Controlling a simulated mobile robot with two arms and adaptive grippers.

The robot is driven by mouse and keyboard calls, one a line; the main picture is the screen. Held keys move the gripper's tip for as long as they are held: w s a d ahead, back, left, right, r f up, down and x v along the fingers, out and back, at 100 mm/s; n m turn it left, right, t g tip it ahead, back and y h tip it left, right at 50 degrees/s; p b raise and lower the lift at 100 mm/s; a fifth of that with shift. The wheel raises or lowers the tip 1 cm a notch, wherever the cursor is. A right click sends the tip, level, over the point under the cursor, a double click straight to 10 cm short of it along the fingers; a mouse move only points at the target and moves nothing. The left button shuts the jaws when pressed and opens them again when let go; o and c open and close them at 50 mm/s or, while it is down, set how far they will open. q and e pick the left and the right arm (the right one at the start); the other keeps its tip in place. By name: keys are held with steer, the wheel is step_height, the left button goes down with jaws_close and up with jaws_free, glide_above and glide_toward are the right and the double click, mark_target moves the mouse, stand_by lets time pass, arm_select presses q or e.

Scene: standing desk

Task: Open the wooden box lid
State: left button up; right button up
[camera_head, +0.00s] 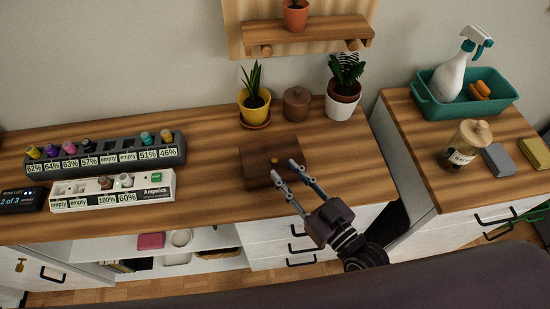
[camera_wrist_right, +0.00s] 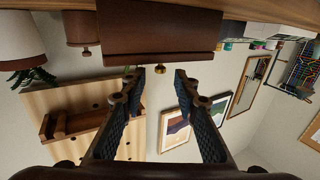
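The dark brown wooden box (camera_head: 258,174) sits on the desk, its lid looking closed. A small brass knob (camera_head: 274,160) shows on it. In the right wrist view, which is upside down, the box (camera_wrist_right: 160,30) fills the top middle and the knob (camera_wrist_right: 160,70) lies between the fingertips, in front of them. My right gripper (camera_head: 284,170) is at the box's right front side, fingers apart and empty; its two fingers also show open in the right wrist view (camera_wrist_right: 158,80). Whether a fingertip touches the box is unclear. My left gripper is not in view.
A round brown pot (camera_head: 297,104) and plants in a yellow pot (camera_head: 254,108) and a white pot (camera_head: 342,106) stand behind the box. A white charger (camera_head: 113,191) and a dark rack (camera_head: 105,155) lie to the left. Bare desk (camera_head: 345,165) lies to the right.

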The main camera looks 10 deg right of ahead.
mark_target(276, 163)
steer(key=shift+p+x, duration=0.4)
steer(key=shift+x, duration=2.4)
steer(key=shift+r, duration=0.1)
steer(key=shift+c, duration=0.3)
jaws_close()
